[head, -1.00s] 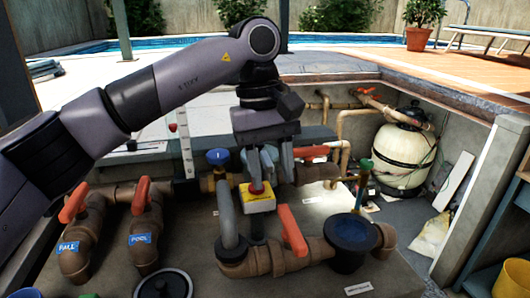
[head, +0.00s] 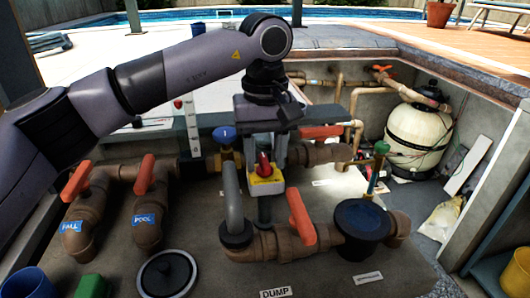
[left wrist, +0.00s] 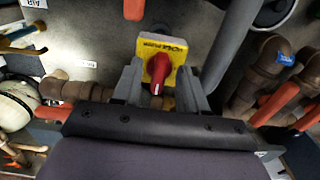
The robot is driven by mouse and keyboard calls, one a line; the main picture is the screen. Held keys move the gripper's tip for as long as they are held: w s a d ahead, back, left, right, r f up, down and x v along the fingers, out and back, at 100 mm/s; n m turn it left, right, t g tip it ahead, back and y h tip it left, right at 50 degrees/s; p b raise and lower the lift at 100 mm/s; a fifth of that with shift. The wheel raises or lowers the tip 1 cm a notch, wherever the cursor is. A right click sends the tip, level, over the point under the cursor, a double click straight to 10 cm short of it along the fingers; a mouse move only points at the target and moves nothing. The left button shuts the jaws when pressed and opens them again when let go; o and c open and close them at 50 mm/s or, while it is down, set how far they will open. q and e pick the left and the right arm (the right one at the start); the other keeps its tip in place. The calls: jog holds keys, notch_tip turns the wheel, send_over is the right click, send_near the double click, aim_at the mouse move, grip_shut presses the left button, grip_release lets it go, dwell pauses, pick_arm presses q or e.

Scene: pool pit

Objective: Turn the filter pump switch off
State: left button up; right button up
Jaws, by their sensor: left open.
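The pump switch is a yellow box with a label too small to read and a red rotary knob (head: 264,164). The yellow plate (head: 265,188) stands among the pipes in the middle of the head view. My left gripper (head: 266,155) is open, pointing down, with its fingers either side of the knob. In the left wrist view, the red knob (left wrist: 158,72) lies between the two grey fingertips (left wrist: 159,78), with its handle turned toward the gripper. A gap shows around the knob, and I cannot tell any contact. My right gripper is not in view.
A grey hose (head: 234,205) rises close left of the switch. An orange valve handle (head: 301,217) stands in front right, and a blue valve knob (head: 223,134) behind left. A dark round lid (head: 361,220) and a cream filter tank (head: 416,135) are to the right.

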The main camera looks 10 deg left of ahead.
pick_arm(q)
grip_shut()
jog(key=n, duration=0.4)
jog(key=shift+n+p, duration=0.4)
jog(key=n, duration=0.4)
jog(key=shift+w+d+n, duration=0.1)
jog(key=shift+w+n, duration=0.05)
jog(key=shift+n, duration=0.15)
jog(key=n, duration=0.4)
jog(key=shift+w+r+n, duration=0.1)
jog(key=shift+w+n, duration=0.05)
jog(key=shift+n, duration=2.15)
